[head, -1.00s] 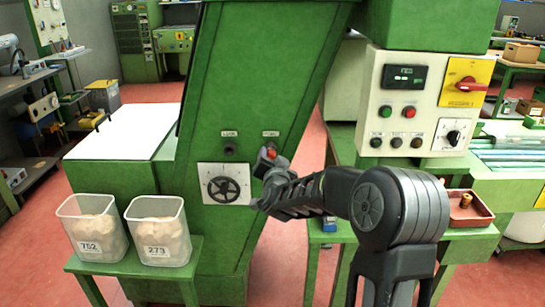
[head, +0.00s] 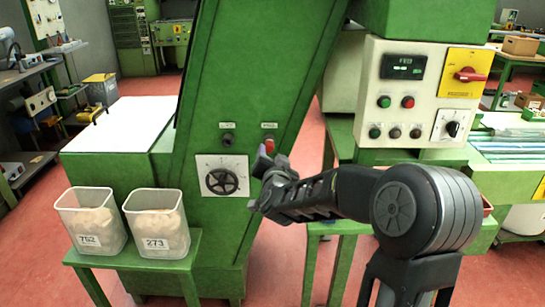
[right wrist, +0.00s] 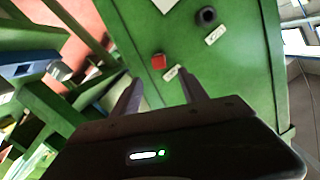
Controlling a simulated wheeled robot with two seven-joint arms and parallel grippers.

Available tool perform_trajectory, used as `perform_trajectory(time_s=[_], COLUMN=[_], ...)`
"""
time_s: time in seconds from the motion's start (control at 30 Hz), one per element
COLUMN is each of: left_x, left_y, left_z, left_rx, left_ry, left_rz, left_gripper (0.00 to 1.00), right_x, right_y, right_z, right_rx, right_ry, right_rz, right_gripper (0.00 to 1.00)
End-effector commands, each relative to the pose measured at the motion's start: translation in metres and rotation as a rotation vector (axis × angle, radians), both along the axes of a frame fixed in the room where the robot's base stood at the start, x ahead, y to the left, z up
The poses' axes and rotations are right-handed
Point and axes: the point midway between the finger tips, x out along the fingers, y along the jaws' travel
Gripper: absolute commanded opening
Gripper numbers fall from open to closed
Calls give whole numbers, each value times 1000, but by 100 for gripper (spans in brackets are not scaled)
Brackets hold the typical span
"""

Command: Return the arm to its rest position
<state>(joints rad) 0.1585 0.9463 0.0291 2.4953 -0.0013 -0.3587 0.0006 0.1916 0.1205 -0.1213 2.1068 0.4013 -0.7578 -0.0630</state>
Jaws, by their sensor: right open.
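My right arm comes in from the lower right in the head view. Its gripper (head: 258,180) is in front of the green machine (head: 255,75), just below the red button (head: 269,145) and to the right of the dial plate (head: 237,163). In the right wrist view the two fingers of the gripper (right wrist: 160,90) stand apart with nothing between them. The red button (right wrist: 158,61) shows beyond them, apart from the fingertips, with a black knob (right wrist: 207,15) near it. My left gripper is not in view.
Two clear bins of pale stoppers, marked 752 (head: 90,232) and 273 (head: 156,236), stand on a green stand at left. A control panel (head: 414,80) is above my arm at right. My arm mostly hides a red tray (head: 487,205). Red floor lies open at lower left.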

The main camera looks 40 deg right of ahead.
Motion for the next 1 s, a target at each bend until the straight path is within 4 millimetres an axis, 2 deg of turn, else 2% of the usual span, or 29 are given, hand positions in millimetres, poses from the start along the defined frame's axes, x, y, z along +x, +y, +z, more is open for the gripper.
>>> perform_trajectory(time_s=[0.37, 0.47, 0.53, 0.67, 0.77, 0.8, 0.87, 0.9, 1.0], left_x=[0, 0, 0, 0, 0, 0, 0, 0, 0], left_y=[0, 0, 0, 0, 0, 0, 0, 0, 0], left_z=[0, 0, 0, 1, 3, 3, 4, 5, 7], left_rx=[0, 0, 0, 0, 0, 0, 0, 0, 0], left_ry=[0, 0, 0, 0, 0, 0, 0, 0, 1], left_rz=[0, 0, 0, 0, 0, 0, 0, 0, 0], left_gripper=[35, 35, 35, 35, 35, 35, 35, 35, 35], right_x=[1, 3, 4, 4, -6, -14, -29, -41, -81], right_y=[3, 16, 32, 77, 122, 142, 173, 193, 241], right_z=[-3, -17, -36, -95, -155, -181, -218, -242, -298], right_rx=[11, 21, 30, 60, 92, 106, 129, 144, 187], right_ry=[8, 47, 95, 225, 359, 417, 506, 564, 711], right_rz=[12, 59, 107, 222, 332, 379, 450, 498, 615], right_gripper=[51, 51, 51, 51, 51, 51, 51, 51, 51])
